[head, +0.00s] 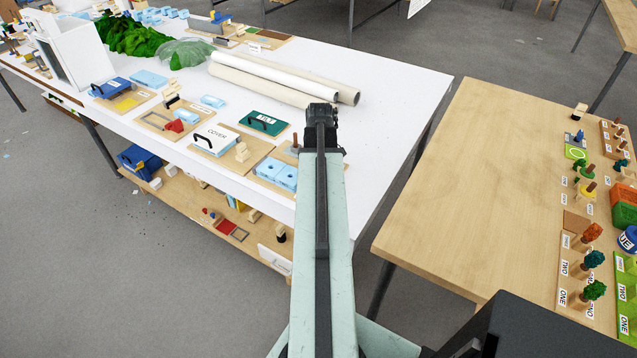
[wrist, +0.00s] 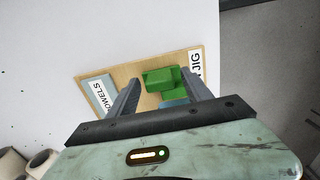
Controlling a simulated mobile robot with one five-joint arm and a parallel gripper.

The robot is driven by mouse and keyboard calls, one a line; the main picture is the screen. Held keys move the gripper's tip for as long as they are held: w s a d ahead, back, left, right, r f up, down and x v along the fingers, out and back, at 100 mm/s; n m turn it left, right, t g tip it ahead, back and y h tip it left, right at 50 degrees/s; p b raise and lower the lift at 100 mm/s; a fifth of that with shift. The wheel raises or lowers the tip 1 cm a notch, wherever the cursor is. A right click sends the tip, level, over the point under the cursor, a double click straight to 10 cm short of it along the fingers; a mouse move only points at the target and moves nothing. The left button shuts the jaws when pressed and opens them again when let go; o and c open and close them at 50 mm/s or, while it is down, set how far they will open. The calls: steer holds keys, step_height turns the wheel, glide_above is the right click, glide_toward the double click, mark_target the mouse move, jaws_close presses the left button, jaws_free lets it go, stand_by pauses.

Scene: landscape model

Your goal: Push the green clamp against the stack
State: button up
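In the wrist view a stepped green block shape, which looks like the green clamp (wrist: 160,79), lies on a wooden board (wrist: 128,77). A blue-teal piece (wrist: 174,103) sits against its near side; it may be part of the stack, but most of it is hidden by my gripper. My gripper (wrist: 158,91) is open, its two fingers apart on either side of the green and blue pieces. I cannot tell whether the fingers touch them. In the head view my gripper (head: 322,112) is over the white table, and my arm hides the clamp.
The white table's right end (head: 400,100) is clear.

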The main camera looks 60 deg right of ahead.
jaws_close()
